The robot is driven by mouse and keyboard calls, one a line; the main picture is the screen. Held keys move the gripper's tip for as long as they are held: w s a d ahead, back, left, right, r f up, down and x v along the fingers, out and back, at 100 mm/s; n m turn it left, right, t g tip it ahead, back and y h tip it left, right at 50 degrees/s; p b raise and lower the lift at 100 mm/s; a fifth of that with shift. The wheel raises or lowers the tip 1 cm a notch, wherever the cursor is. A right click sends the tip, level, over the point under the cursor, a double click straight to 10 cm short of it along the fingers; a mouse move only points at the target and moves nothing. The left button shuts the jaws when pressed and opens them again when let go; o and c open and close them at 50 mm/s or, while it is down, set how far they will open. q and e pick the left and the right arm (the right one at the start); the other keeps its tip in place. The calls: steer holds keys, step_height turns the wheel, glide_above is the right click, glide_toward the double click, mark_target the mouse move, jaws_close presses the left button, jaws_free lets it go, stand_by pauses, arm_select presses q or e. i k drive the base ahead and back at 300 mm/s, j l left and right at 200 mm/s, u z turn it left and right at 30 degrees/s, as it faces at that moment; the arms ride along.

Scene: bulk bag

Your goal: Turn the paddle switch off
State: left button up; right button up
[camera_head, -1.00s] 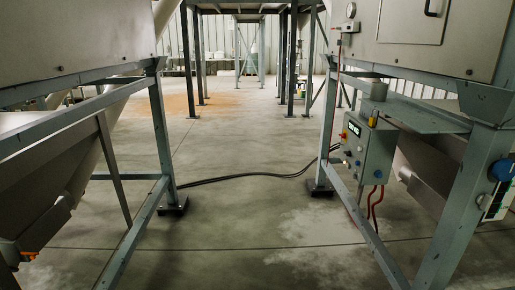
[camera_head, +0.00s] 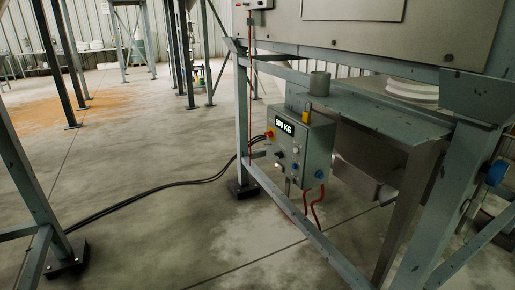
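A grey control box (camera_head: 301,147) hangs on the steel frame right of centre. Its front carries a lit display (camera_head: 285,127) reading what looks like 500 KG, a red and yellow knob (camera_head: 269,134) at its left edge, and several small knobs and lights below. The paddle switch cannot be made out for certain among these small controls. Neither of my grippers shows in the view.
A blue-grey steel leg (camera_head: 243,125) and a slanting lower rail (camera_head: 305,225) stand in front of and beside the box. Black cables (camera_head: 150,187) run over the floor to the left. Open concrete floor (camera_head: 165,240) lies at centre left.

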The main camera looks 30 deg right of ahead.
mark_target(279, 156)
steer(key=i+j+z, duration=0.1)
steer(key=i+z, duration=0.2)
steer(key=i, duration=0.25)
steer(key=i+j+z, duration=0.25)
steer(key=i, duration=0.3)
steer(key=i+j+z, duration=0.3)
steer(key=i+z, duration=0.15)
steer(key=i+j+z, duration=0.4)
steer(key=i+j, duration=0.05)
